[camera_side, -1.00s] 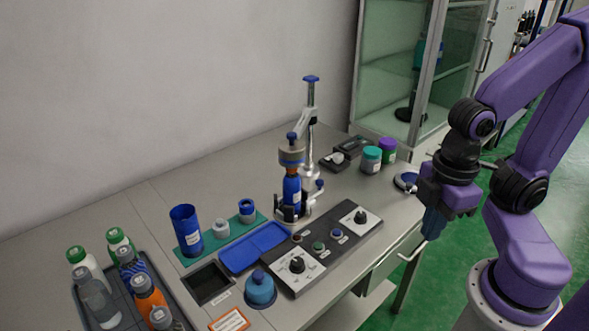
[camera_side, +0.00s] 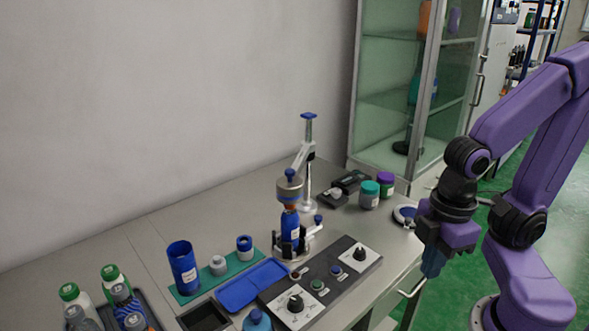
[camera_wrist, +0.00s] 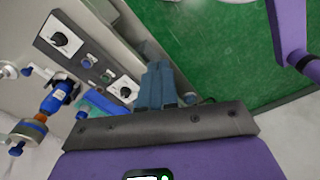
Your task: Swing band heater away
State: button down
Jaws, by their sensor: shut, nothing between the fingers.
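The band heater (camera_side: 290,188) is a grey-tan ring with a blue knob on top. It hangs from a light arm (camera_side: 301,160) on an upright post (camera_side: 307,140) with a blue cap. A blue bottle (camera_side: 290,228) with a brownish-orange neck stands upright under the heater, held in a dark clamp. The heater sits at or just above the neck; I cannot tell if it surrounds it. In the wrist view the heater (camera_wrist: 31,131) and bottle (camera_wrist: 58,97) are at the left. My gripper (camera_side: 432,270) is shut and empty, pointing down to the right, well away from the heater; its blue fingers (camera_wrist: 158,88) show in the wrist view.
A control panel (camera_side: 326,276) with knobs and buttons lies in front of the bottle stand. Teal and purple jars (camera_side: 370,194) stand between the post and my gripper. A blue tray (camera_side: 252,284) and blue cup (camera_side: 183,268) are at left. A glass cabinet (camera_side: 385,125) stands behind.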

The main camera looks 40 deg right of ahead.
jog(key=c, duration=1.2)
grip_release()
jog(key=shift+w+a, duration=0.1)
jog(key=shift+w, duration=0.05)
jog(key=o, duration=0.3)
jog(key=w+a+r+m, duration=0.1)
jog(key=w+a+r, duration=0.1)
jog(key=w, duration=0.2)
jog(key=w+a+r+m, duration=0.2)
jog(key=w, duration=0.1)
jog(key=w+a+r+m, duration=0.2)
jog(key=w, duration=0.2)
jog(key=shift+w+r, duration=0.25)
jog(key=shift+w, duration=0.05)
jog(key=shift+o, duration=0.2)
notch_tip(320, 180, up, 10)
jog(key=r+m, duration=0.1)
jog(key=m, duration=1.5)
send_over(290, 170)
notch_tip(290, 170, down, 17)
jog(key=shift+f, duration=0.1)
